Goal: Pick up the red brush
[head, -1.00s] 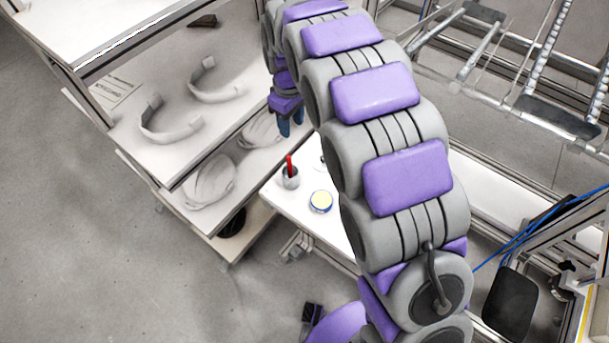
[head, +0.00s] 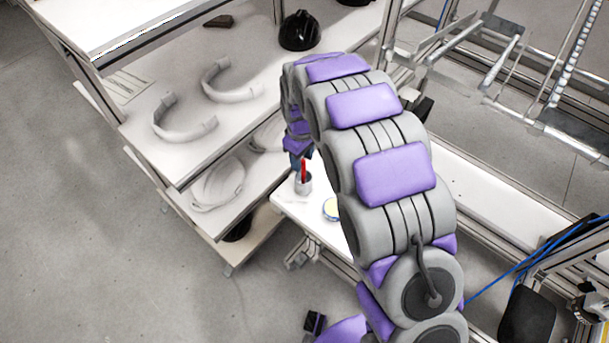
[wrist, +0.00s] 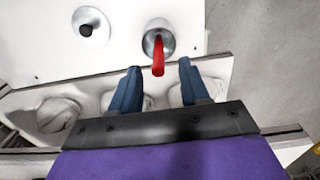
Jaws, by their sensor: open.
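The red brush (head: 303,170) stands upright in a small grey cup (head: 303,184) on the white table. In the wrist view the red brush (wrist: 158,56) leans out of the round cup (wrist: 159,34) toward my gripper. My gripper (wrist: 160,68) is open, with its two blue fingers apart and nothing held. The brush's end shows between the fingertips' lines, near their height in the picture; I cannot tell the exact depth. In the head view my gripper (head: 300,158) is just behind and above the cup, partly hidden by my arm.
A round tin with a pale yellow top (head: 332,209) stands to the right of the cup, partly behind my arm. White shelves (head: 150,140) with helmet shells (head: 218,185) and curved bands (head: 185,125) are at the left. A black helmet (head: 299,31) sits at the back.

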